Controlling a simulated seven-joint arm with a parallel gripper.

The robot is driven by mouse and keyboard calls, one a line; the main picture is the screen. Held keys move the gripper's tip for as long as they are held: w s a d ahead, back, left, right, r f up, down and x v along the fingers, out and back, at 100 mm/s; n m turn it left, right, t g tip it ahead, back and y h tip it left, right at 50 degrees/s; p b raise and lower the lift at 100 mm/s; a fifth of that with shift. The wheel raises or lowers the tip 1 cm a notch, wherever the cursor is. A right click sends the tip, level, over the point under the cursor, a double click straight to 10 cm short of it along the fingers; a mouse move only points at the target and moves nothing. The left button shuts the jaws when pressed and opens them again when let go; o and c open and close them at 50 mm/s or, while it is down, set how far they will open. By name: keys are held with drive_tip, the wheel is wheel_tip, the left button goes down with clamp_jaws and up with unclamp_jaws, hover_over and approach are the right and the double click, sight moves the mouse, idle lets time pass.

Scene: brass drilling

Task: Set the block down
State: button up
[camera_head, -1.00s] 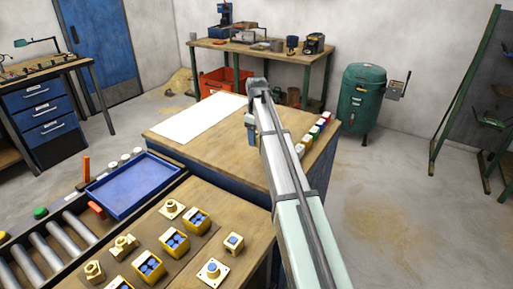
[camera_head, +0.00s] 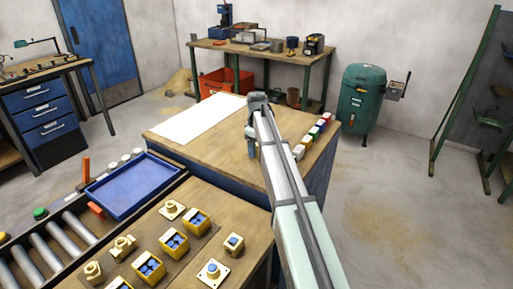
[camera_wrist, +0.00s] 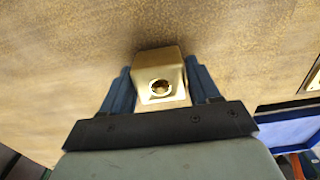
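The brass block (camera_wrist: 148,62) has a round hole in the face toward the wrist camera. It sits between the two blue fingers of my gripper (camera_wrist: 160,72), which are closed against its sides. A dark shadow lies on the brown surface beside the block; I cannot tell whether the block touches that surface. In the head view my gripper (camera_head: 252,153) points down low over the wooden table (camera_head: 210,147), and the block cannot be made out there.
A white sheet (camera_head: 198,118) covers the table's left part. Several small coloured blocks (camera_head: 312,133) line its right edge. In front are a blue tray (camera_head: 133,186), a roller conveyor (camera_head: 50,248) and a bench with yellow parts (camera_head: 198,221). Bare wood surrounds my gripper.

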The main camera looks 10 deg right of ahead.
sight(257, 146)
drive_tip(key=o, duration=0.4)
drive_tip(key=shift+r, duration=0.15)
wheel_tip(257, 146, up, 12)
drive_tip(key=shift+r, duration=0.1)
idle(0.4)
